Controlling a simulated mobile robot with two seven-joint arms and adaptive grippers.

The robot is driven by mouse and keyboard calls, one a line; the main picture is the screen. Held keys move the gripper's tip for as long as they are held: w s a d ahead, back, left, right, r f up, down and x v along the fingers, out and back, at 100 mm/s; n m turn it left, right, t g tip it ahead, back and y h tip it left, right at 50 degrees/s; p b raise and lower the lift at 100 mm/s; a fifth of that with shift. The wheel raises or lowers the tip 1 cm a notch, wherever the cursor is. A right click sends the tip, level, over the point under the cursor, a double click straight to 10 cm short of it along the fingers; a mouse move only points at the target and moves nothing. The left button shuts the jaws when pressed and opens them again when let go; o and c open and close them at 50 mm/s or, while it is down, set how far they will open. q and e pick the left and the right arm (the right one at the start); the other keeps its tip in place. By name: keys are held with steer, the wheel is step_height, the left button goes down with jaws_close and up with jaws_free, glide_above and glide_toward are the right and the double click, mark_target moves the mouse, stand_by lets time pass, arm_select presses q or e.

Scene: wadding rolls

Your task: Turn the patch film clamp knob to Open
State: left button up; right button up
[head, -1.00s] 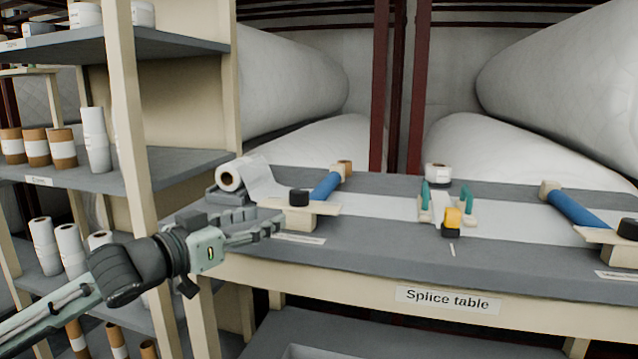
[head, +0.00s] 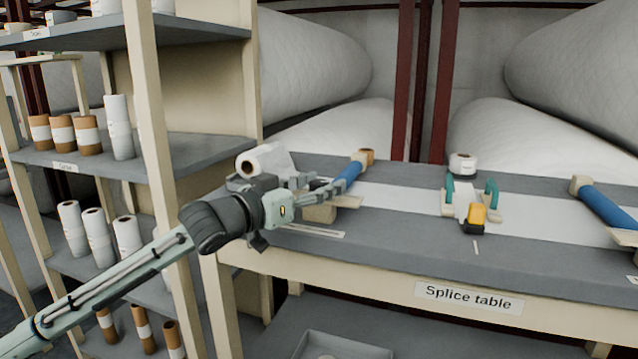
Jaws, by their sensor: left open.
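On the left part of the splice table (head: 400,262), a blue bar (head: 349,176) lies by a pale wooden clamp block (head: 320,214). The label in front of it (head: 312,230) is too small to read. My left gripper (head: 318,186) is open at the front end of this clamp, its fingers over the block where the black knob sits. The fingers mostly hide the knob, so I cannot tell its setting or whether they touch it. A second blue bar (head: 607,207) lies at the right. My right gripper is not in view.
A white film roll (head: 262,160) lies behind my left gripper. Teal handles (head: 449,193) and a yellow and black tool (head: 475,216) stand mid-table. A shelf rack (head: 190,150) with rolls stands close on the left. The table's front strip is mostly clear.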

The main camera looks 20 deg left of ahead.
arm_select(q)
steer(key=c, duration=1.2)
